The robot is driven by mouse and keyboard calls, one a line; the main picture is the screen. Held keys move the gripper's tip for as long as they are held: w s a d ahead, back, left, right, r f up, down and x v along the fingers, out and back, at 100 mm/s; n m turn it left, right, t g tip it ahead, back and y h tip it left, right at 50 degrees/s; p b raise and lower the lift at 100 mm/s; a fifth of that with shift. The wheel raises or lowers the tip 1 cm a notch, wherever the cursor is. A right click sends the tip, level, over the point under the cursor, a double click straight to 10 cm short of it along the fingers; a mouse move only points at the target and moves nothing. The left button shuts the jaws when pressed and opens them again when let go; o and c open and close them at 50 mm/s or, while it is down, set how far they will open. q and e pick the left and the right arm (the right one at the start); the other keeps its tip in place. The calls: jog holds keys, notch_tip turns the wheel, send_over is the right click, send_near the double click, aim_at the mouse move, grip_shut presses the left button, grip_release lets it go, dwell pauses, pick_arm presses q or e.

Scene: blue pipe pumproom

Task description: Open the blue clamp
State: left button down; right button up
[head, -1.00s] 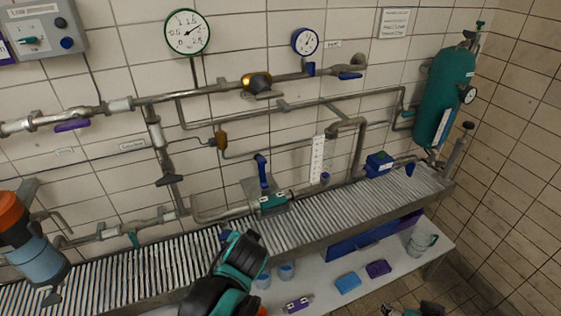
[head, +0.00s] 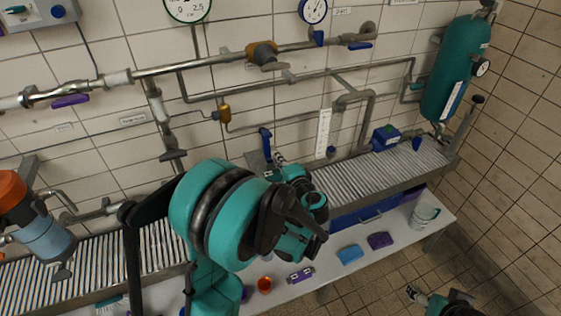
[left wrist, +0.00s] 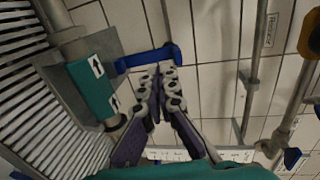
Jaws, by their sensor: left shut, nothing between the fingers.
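A blue lever (head: 265,143) stands up on a teal valve body on the lower pipe, which is mostly hidden behind my left arm in the head view. In the left wrist view the blue lever (left wrist: 135,60) reaches from the teal body (left wrist: 92,85) with arrow labels to a blue end piece. My left gripper (head: 280,160) is shut and empty beside the lever. In the left wrist view its fingertips (left wrist: 158,70) are close to the lever; I cannot tell whether they touch. My right gripper (head: 416,294) is low at the right, too small to read.
A grey ribbed shelf (head: 340,182) runs under the pipes. A blue box (head: 385,138) stands on it, near the teal cylinder (head: 455,70). A lower white bench holds a blue sponge (head: 350,254), a purple sponge (head: 380,240) and a clear jug (head: 425,213).

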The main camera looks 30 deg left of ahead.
aim_at(263, 139)
pick_arm(q)
jog(key=b+x, duration=0.2)
jog(key=x, duration=0.7)
jog(key=shift+f, duration=0.15)
jog(key=shift+w+a, duration=0.25)
jog(key=shift+w+a+f+b, duration=0.1)
jog(key=shift+w+a+b, duration=0.2)
jog(key=shift+w+a, duration=0.2)
jog(key=shift+s, duration=0.1)
jog(key=shift+r, duration=0.2)
